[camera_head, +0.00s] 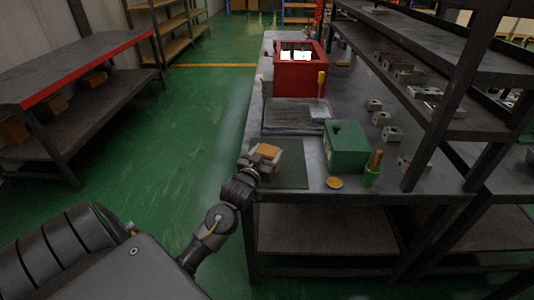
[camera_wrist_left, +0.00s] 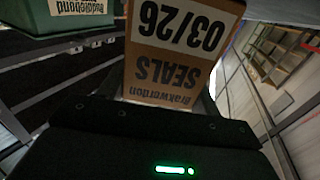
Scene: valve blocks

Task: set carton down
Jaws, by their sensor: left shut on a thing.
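The carton (camera_head: 269,151) is a small brown cardboard box at the near left end of the workbench. In the left wrist view the carton (camera_wrist_left: 178,55) fills the upper middle, with upside-down print reading "SEALS" and "03/26". My left gripper (camera_head: 262,158) is shut on the carton, over or at a dark mat (camera_head: 289,172) on the bench. I cannot tell whether the carton touches the mat. The fingertips are mostly hidden behind the carton. My right gripper is not in view.
A green box (camera_head: 346,148) stands right of the mat, with a green cup (camera_head: 371,177) and a yellow disc (camera_head: 334,183) nearby. Behind are a dark ribbed tray (camera_head: 293,116) and a red crate (camera_head: 292,80). Metal blocks (camera_head: 391,133) stand right. Shelf posts (camera_head: 440,115) rise at right.

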